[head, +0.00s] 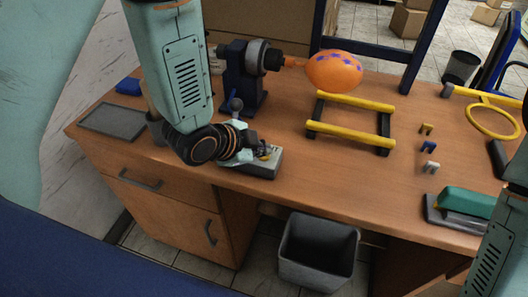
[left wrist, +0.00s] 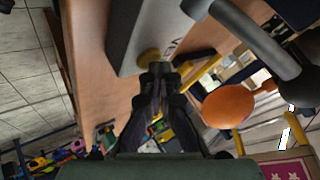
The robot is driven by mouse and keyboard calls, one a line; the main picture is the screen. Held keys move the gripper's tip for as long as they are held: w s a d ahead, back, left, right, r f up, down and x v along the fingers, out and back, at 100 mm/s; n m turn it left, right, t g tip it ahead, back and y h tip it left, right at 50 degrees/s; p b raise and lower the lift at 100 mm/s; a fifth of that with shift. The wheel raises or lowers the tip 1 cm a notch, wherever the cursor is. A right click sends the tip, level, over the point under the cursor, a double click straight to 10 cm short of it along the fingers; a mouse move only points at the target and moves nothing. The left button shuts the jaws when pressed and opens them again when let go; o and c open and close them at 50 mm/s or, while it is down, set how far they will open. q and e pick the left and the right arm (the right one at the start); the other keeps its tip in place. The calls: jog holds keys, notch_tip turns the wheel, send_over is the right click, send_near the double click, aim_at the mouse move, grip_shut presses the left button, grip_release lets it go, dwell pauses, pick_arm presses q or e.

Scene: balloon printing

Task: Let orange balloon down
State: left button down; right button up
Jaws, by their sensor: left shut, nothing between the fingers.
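The orange balloon (head: 334,70) with purple printed marks is inflated and sits at the nozzle of a dark blue pump-like machine (head: 243,75) at the back of the desk. It also shows in the left wrist view (left wrist: 228,105). My left gripper (head: 264,152) is shut and empty over a grey box (head: 262,169) at the desk's front. In the left wrist view its closed fingertips (left wrist: 160,69) are close to a yellow button (left wrist: 148,56) on that box; I cannot tell whether they touch. My right gripper is out of view.
A rack with yellow bars (head: 350,135) stands right of the box. Small coloured clips (head: 428,147) and a green-topped stamp-like block (head: 467,202) lie further right. A grey mesh tray (head: 112,121) is at left. A grey bin (head: 318,250) stands below the desk's front edge.

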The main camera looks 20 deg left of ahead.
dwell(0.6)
pick_arm(q)
jog(key=shift+r+p, duration=0.85)
jog(key=shift+r, duration=0.05)
jog(key=shift+r, duration=0.1)
notch_tip(320, 180, up, 5)
jog(key=p, duration=0.4)
jog(key=shift+p, duration=0.3)
